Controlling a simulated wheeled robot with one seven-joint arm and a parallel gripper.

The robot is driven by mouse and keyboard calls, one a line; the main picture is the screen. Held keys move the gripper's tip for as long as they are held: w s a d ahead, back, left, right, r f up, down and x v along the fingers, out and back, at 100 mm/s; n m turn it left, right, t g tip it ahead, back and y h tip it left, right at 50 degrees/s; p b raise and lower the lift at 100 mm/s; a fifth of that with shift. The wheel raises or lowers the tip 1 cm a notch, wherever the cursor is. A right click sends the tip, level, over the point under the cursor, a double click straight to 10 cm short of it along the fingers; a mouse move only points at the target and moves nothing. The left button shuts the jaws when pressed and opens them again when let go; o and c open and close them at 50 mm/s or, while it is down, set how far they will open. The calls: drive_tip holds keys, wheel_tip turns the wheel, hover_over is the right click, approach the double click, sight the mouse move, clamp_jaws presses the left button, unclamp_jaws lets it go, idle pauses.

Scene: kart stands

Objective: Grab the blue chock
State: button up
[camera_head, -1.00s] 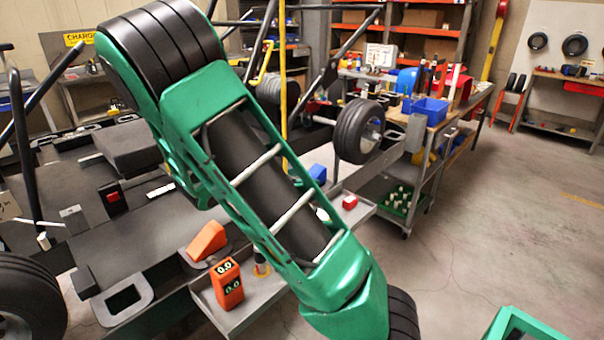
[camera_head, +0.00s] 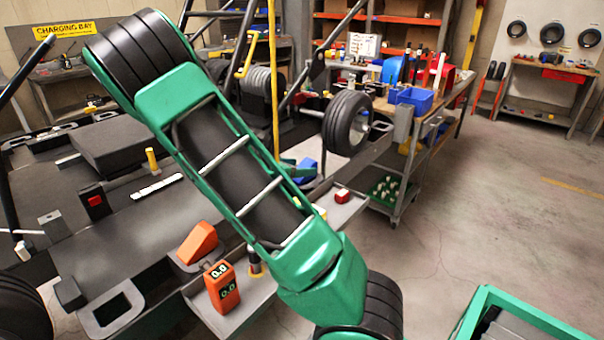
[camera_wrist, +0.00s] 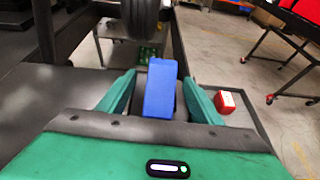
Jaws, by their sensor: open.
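The blue chock (camera_wrist: 160,92) stands between the two green fingers of my gripper (camera_wrist: 158,77) in the wrist view, with its narrow top facing away. The fingers are open, one on each side of it, and I cannot tell whether either touches it. In the head view, the blue chock (camera_head: 307,168) shows partly behind my arm, with green finger parts just beside it. It sits on the grey tray (camera_head: 345,214) along the kart stand. The chock's lower part is hidden by my gripper.
An orange chock (camera_head: 198,243) and orange gauge (camera_head: 222,287) are nearer. A tyre (camera_head: 346,123) stands beyond the blue chock.

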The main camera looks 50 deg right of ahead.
sight(304, 166)
drive_tip(key=x, duration=0.3)
drive_tip(key=shift+s+d, duration=0.1)
drive_tip(key=shift+d, duration=0.15)
drive_tip(key=c, duration=1.2)
